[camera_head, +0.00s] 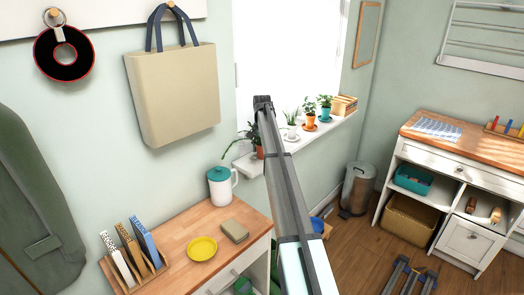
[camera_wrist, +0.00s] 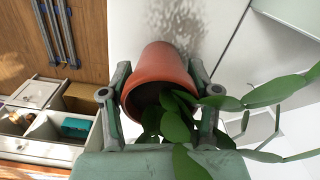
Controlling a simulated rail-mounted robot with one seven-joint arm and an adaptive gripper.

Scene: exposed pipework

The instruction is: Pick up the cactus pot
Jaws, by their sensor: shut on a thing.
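The cactus pot is a terracotta-orange pot (camera_wrist: 165,65) with flat, segmented green stems (camera_wrist: 262,95) trailing over its rim. In the wrist view, my gripper (camera_wrist: 160,76) has a finger on each side of the pot and is shut on it. In the head view, the cactus pot (camera_head: 259,152) shows at the left end of the white window sill (camera_head: 243,164), partly hidden behind my arm. My fingers are hidden there. I cannot tell whether the pot's base touches the sill.
Below are a wooden-topped cabinet with a jug (camera_head: 221,187) and a bin (camera_head: 358,188).

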